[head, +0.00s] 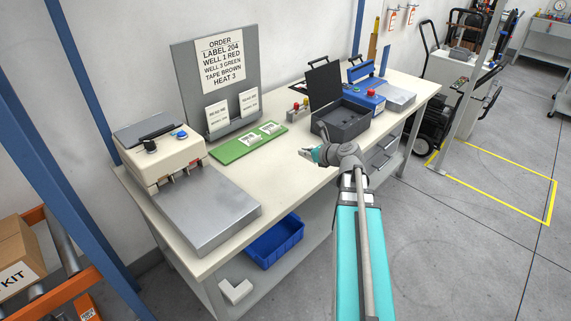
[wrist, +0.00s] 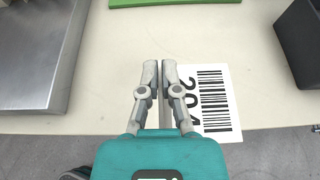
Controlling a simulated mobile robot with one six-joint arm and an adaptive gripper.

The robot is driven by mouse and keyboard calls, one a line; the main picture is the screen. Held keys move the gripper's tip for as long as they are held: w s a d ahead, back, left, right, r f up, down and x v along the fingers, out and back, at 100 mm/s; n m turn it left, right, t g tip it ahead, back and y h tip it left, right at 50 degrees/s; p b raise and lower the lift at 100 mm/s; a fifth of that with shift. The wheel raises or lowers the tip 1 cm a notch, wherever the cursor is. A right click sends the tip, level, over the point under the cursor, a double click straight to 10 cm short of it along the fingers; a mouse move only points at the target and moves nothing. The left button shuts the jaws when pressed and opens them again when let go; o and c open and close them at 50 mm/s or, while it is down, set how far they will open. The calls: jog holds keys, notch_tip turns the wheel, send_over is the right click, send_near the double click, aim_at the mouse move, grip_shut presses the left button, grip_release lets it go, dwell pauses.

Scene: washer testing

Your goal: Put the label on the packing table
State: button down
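The label is a white card (wrist: 217,105) with a black barcode and a partly covered number that begins "20". In the wrist view it sits against the right finger, and that finger covers its left edge. My gripper (wrist: 161,68) has its fingers almost together and appears shut on the label's left side; the grip itself is hidden. The card overlaps the front edge of the packing table (wrist: 115,95) in this view. In the head view my gripper (head: 304,152) is over the table's front part (head: 290,170), and the label cannot be made out there.
A steel-plated machine (head: 205,212) stands at the left. A green board (head: 235,151) with two labels lies behind my gripper, before an order sign (head: 220,62). A dark open box (head: 342,122) is to the right. Bare tabletop lies between them.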

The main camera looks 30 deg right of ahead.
jog(key=d+f+b+x, duration=0.1)
jog(key=b+x, duration=0.2)
jog(key=x, duration=0.5)
jog(key=b, duration=0.5)
send_over(282, 167)
jog(key=f, duration=0.4)
jog(key=shift+s+d+f, duration=0.1)
jog(key=shift+s+f, duration=0.15)
jog(key=shift+s, duration=0.15)
jog(key=shift+w+f+b, duration=0.35)
jog(key=shift+f+b, duration=0.2)
notch_tip(282, 167, down, 3)
jog(key=b, duration=0.3)
jog(key=c, duration=0.8)
grip_release()
